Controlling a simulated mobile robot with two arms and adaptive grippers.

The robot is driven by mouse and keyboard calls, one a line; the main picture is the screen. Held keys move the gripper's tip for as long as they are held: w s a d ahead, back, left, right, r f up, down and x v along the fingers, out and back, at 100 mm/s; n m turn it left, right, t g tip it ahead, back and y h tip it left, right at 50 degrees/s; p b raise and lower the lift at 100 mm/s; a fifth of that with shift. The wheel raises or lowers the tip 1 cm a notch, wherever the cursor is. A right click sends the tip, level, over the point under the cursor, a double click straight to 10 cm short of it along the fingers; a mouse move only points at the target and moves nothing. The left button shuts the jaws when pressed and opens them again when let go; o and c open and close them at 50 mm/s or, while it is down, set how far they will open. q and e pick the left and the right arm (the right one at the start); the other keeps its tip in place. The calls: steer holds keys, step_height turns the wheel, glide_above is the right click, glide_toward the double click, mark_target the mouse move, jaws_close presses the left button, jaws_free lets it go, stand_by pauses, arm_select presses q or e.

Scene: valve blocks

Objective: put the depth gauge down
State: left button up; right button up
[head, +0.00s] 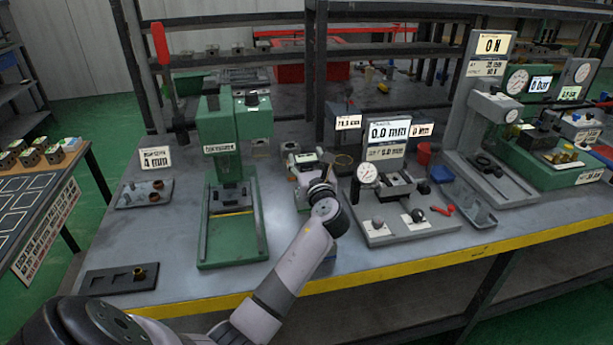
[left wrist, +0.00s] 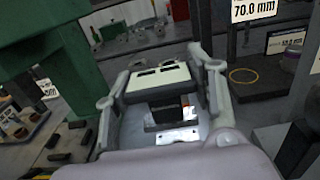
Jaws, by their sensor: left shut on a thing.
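My left gripper (head: 312,172) is over the bench between the green press and the grey dial-gauge stand. In the left wrist view its two fingers (left wrist: 162,88) are closed on the sides of the depth gauge (left wrist: 158,80), a block with a pale top and a dark lower body. In the head view the depth gauge (head: 303,157) shows only as a small pale piece at the fingertips. A bright metal plate (left wrist: 176,137) shows below it in the wrist view. I cannot tell whether the gauge touches anything beneath. My right gripper is not in view.
The green press (head: 233,225) stands left of my arm. The dial-gauge stand (head: 400,222) with a "0.0 mm" sign is close on the right. A brass ring (left wrist: 243,75) lies beyond the gripper. A dark tray (head: 105,281) sits at the front left. The yellow bench edge (head: 480,242) runs along the front.

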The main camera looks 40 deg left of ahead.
arm_select(q)
steer(key=shift+f+b, duration=0.35)
steer(key=shift+f, duration=1.7)
steer(key=shift+f, duration=0.1)
steer(key=shift+f, duration=0.3)
steer(key=o, duration=1.3)
steer(key=shift+f, duration=0.1)
steer(key=shift+c, duration=0.2)
steer(key=shift+r, duration=0.35)
steer(key=shift+s+d+r, duration=0.15)
steer(key=shift+d, duration=0.1)
steer(key=v, duration=1.1)
steer(key=shift+s+d, duration=0.2)
steer(key=shift+d, duration=0.05)
